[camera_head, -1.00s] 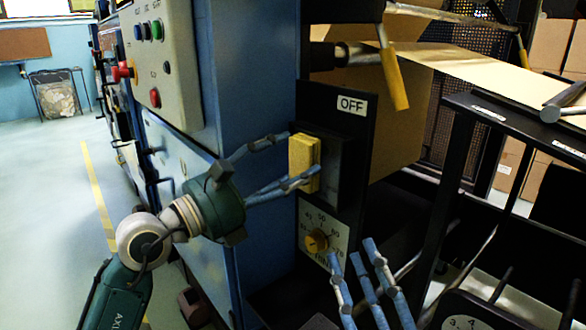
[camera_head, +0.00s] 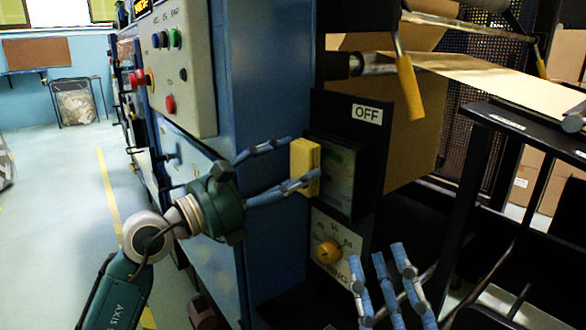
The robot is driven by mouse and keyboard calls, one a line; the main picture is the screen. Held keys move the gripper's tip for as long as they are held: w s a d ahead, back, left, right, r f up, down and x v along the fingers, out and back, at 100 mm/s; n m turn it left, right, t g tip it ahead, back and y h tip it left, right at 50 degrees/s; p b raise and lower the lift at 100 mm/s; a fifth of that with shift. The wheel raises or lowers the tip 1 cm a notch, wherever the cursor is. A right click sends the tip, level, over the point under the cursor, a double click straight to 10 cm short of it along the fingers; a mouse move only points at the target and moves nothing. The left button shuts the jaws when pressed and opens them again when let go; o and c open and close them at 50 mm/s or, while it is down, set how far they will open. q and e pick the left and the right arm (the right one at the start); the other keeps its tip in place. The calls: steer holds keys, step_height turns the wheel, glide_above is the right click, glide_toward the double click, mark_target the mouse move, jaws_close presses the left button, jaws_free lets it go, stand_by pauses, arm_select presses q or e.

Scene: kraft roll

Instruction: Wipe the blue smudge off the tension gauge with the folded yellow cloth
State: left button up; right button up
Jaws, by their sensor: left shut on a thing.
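The tension gauge (camera_head: 341,182) is a dark framed box with a dull face on the black panel, below the OFF label. A small green mark shows on its face; I cannot make out a blue smudge. The folded yellow cloth (camera_head: 301,172) is a thick upright block at the gauge's left edge. My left gripper (camera_head: 304,163) is shut on the cloth, its blue fingers on both sides. Whether the cloth touches the gauge face is unclear. My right gripper (camera_head: 376,256) is low, below and right of the gauge, its blue fingers spread and empty.
A yellow-handled lever (camera_head: 408,88) hangs above right. The blue cabinet (camera_head: 268,95) carries a button panel (camera_head: 178,70) at left. Kraft paper (camera_head: 490,77) runs off to the right above a black frame. Open floor lies left.

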arm_select(q)
steer(key=v, duration=0.2)
steer(key=shift+s+a+r, duration=0.2)
steer(key=shift+a, duration=0.15)
steer(key=shift+v, duration=0.8)
steer(key=shift+s+a+r, duration=0.2)
steer(key=shift+s+a, duration=0.15)
steer(key=shift+a, duration=0.05)
arm_select(e)
steer(key=shift+s, duration=0.1)
arm_select(q)
steer(key=v, duration=0.3)
steer(key=shift+r, duration=0.15)
arm_select(e)
steer(key=shift+s+r+t+y, duration=0.3)
steer(key=shift+s+r+t, duration=0.1)
steer(key=shift+s+r, duration=0.35)
steer(key=shift+w+d, duration=0.1)
